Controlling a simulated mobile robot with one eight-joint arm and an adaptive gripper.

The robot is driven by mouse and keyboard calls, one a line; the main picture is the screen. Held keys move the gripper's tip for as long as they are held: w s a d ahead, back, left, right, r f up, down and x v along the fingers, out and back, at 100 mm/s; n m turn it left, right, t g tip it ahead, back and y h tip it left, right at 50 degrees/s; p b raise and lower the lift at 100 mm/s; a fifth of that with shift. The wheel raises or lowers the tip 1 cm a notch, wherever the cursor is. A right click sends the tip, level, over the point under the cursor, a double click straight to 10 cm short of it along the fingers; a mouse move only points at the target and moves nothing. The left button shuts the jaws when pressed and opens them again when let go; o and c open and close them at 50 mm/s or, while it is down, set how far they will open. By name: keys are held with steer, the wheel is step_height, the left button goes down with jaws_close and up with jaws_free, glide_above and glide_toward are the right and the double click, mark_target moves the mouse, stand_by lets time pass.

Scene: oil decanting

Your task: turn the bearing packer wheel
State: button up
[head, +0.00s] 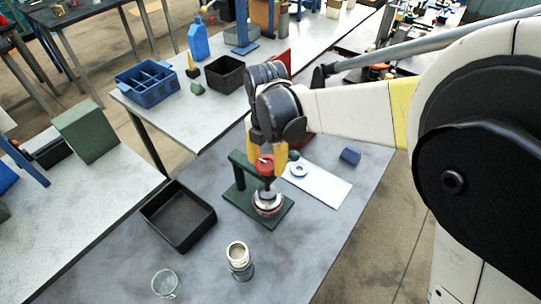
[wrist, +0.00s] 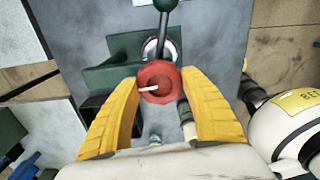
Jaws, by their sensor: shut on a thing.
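The bearing packer stands on the near table, with a dark green frame (head: 239,172) and base. Its red wheel (head: 265,161) is at the top, above a round silver cup (head: 267,202) on the base. My gripper (head: 267,170) points down from above, with its yellow fingers on either side of the wheel. In the wrist view, the two fingers (wrist: 160,88) close on the red wheel (wrist: 158,74) from left and right. A pale mark shows on the wheel. The fingers partly hide the wheel's edges.
A black open tray (head: 178,216) is left of the packer. A metal canister (head: 239,256) and a clear glass (head: 165,283) stand in front. Bare table lies at the right front.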

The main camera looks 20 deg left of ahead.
steer(key=m, duration=0.7)
steer(key=shift+b, duration=0.4)
steer(key=m, duration=0.6)
steer(key=shift+m, duration=0.4)
steer(key=m, duration=0.6)
steer(key=shift+b, duration=0.4)
steer(key=m, duration=0.6)
steer(key=shift+m, duration=0.3)
steer(key=o, duration=1.2)
steer(key=shift+c, duration=0.2)
